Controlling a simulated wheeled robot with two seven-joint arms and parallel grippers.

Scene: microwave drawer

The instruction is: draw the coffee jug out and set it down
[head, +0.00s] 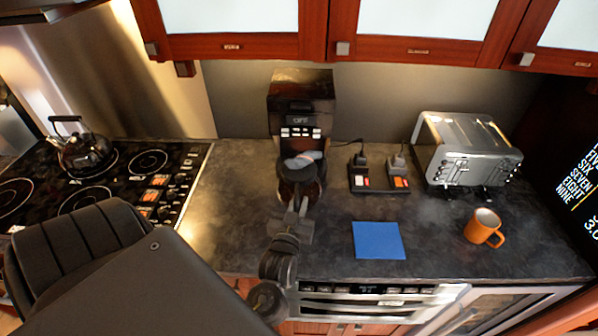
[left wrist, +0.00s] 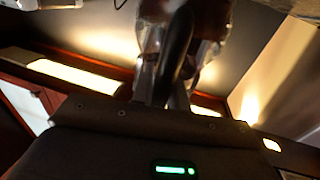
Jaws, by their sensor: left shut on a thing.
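The coffee jug (head: 312,186) is dark glass with a black lid and stands at the front of the black coffee machine (head: 301,92). Its base is partly hidden, so I cannot tell whether it still rests on the machine's plate. My left gripper (head: 297,205) reaches it from the front and is shut on its handle. In the left wrist view the black handle (left wrist: 176,52) runs down between the fingers, with the clear jug glass (left wrist: 212,18) behind it. A flat blue square mat (head: 379,240) lies bare on the counter, right of my gripper. My right gripper does not show.
A black plug strip (head: 379,183) sits right of the machine, a steel toaster (head: 465,150) beyond it. An orange mug (head: 484,228) stands right of the mat. A stove with a kettle (head: 85,152) is at left. Cabinets (head: 410,30) hang above. Counter around the mat is clear.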

